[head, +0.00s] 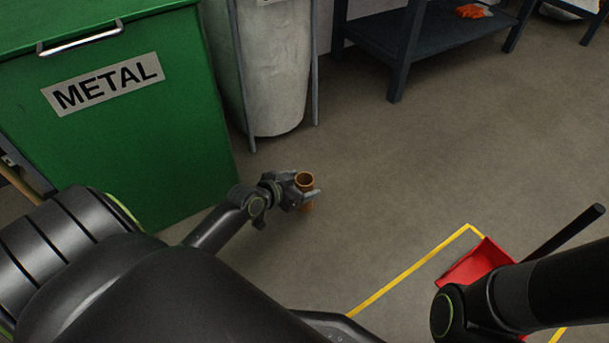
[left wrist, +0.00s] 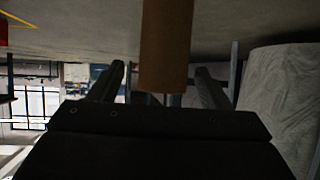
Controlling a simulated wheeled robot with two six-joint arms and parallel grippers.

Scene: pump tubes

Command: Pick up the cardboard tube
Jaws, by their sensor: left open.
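In the left wrist view a gap shows between the tube and each finger. My right gripper is not in view; only part of the right arm shows.
A green METAL bin (head: 120,120) stands at the left, with a grey-white container (head: 275,75) behind the tube. A dark shelf (head: 440,30) stands at the back. A red dustpan (head: 474,262) lies by a yellow floor line (head: 410,270). Floor right of the tube is clear.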

